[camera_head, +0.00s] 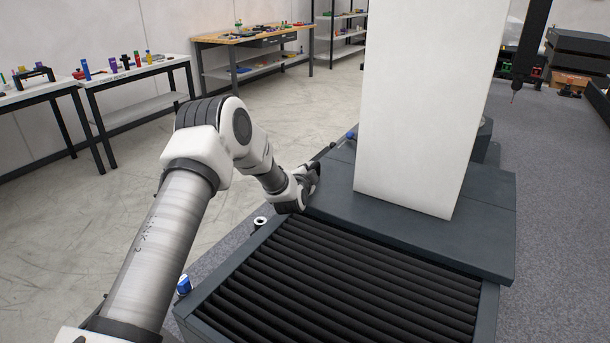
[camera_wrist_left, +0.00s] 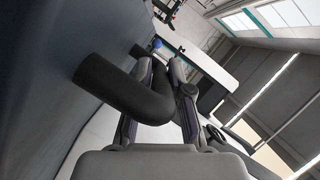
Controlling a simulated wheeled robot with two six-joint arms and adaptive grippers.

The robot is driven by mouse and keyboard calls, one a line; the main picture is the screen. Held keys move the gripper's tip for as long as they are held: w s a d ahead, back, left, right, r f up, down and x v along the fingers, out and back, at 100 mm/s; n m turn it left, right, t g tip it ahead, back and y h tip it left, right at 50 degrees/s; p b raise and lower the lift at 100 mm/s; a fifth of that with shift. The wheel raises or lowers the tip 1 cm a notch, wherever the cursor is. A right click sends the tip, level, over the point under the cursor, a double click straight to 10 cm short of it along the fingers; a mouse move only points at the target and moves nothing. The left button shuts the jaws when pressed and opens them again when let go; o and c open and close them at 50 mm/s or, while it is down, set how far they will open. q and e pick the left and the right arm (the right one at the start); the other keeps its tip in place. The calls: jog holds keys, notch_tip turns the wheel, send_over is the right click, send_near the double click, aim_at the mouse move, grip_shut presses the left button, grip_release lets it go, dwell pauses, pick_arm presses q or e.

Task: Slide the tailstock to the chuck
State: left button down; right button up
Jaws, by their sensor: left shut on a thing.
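My left gripper (camera_head: 312,172) reaches to the left side of a dark slab (camera_head: 480,235) that carries a tall white column (camera_head: 430,100). In the left wrist view, my left gripper (camera_wrist_left: 162,75) is shut on a dark bent handle (camera_wrist_left: 125,88) beside a dark flat face (camera_wrist_left: 40,90). In the head view the gripper's own body mostly hides this handle. I cannot make out a tailstock or a chuck by shape in either view. My right gripper is not in view.
Black ribbed covers (camera_head: 340,285) fill the bed in front of the slab. A blue-capped item (camera_head: 184,285) and a small ring-shaped part (camera_head: 260,222) sit at its left edge. A dark probe (camera_head: 530,50) hangs at upper right. Workbenches (camera_head: 250,37) line the wall; the left floor is clear.

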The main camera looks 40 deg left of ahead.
pick_arm(q)
jog(key=c, duration=1.4)
grip_release()
jog(key=shift+w+r, duration=0.1)
jog(key=shift+r, duration=0.05)
jog(key=o, duration=0.3)
jog(key=shift+w, duration=0.15)
jog(key=v, duration=1.2)
